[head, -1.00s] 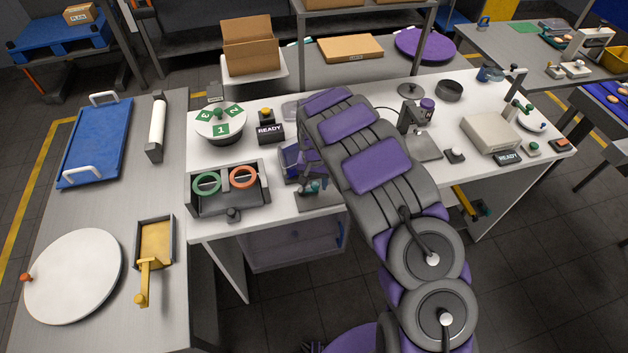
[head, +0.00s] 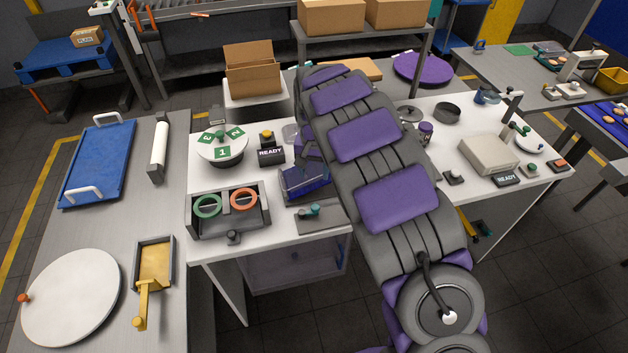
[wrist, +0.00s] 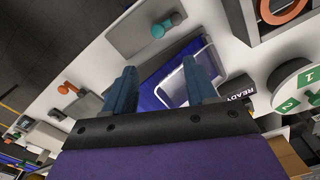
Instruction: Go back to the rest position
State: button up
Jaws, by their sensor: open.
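My gripper (wrist: 160,90) shows in the wrist view with its two blue-grey fingers apart and nothing between them. Beyond the fingers, a blue bin with a clear rim (wrist: 187,75) sits on the white table. In the head view my arm reaches from the bottom right up across the table and hides my gripper. The blue bin (head: 306,184) stands just left of the arm, partly hidden by it. A grey plate with a teal-knobbed piece (head: 318,218) lies in front of the bin.
A holder with a green and an orange ring (head: 230,222) and a numbered turntable (head: 221,150) stand left of the bin. A READY sign (head: 271,155) is behind. A blue tray (head: 98,160) lies on the left grey table. The arm covers much of the white table's middle.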

jog(key=shift+r, duration=0.75)
jog(key=shift+d, duration=0.1)
